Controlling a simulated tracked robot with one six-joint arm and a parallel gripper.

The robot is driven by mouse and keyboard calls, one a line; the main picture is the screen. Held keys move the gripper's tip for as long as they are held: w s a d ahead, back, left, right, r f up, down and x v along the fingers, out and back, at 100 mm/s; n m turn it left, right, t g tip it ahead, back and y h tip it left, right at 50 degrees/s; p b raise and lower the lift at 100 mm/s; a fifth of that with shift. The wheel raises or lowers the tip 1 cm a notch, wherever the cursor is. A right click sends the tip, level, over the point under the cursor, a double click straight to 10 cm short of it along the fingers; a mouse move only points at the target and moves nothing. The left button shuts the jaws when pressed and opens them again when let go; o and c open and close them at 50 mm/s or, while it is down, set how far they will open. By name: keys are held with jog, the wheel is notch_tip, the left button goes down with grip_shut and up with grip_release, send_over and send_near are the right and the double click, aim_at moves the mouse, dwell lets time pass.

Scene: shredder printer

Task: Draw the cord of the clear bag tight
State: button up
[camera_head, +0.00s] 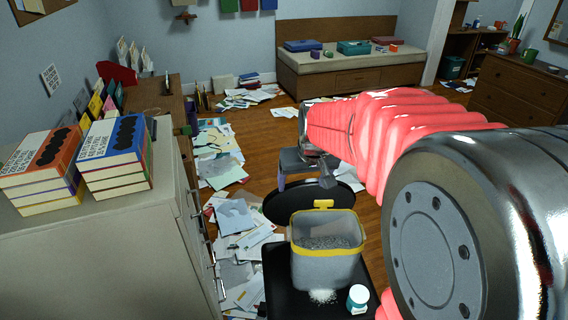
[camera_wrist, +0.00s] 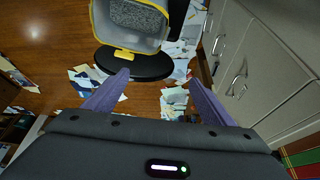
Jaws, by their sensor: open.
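The clear bag (camera_head: 325,268) has a yellow rim and holds grey shreds. It stands on a black surface below and in front of my gripper in the head view. It also shows at the top of the wrist view (camera_wrist: 122,38). A yellow tab (camera_head: 323,203) sticks out from the rim's far side; it also shows in the wrist view (camera_wrist: 124,54). I cannot tell whether this tab belongs to the cord. My gripper (camera_wrist: 158,77) is open with nothing between its purple fingers. It hangs above and beyond the bag, apart from the tab.
A round black lid or disc (camera_head: 283,208) lies behind the bag. A small white-and-teal bottle (camera_head: 357,298) and a white spill (camera_head: 322,296) are in front of it. A grey cabinet (camera_head: 110,250) with books stands at left. Papers (camera_head: 235,217) litter the floor between.

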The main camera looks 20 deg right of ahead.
aim_at(325, 201)
jog(key=w+d+f+m, duration=0.1)
jog(key=w+d+f, duration=0.3)
jog(key=d+f, duration=0.2)
jog(key=w+d+f, duration=0.4)
jog(key=d+f, duration=0.2)
jog(key=d, duration=0.2)
jog(key=shift+d+m+g+h, duration=0.25)
jog(key=shift+m+g+h, duration=0.05)
jog(key=shift+m, duration=0.1)
jog(key=shift+x, duration=6.85)
jog(key=shift+a, duration=0.1)
jog(key=shift+c, duration=0.2)
jog(key=c, duration=1.5)
jog(key=shift+s, duration=0.1)
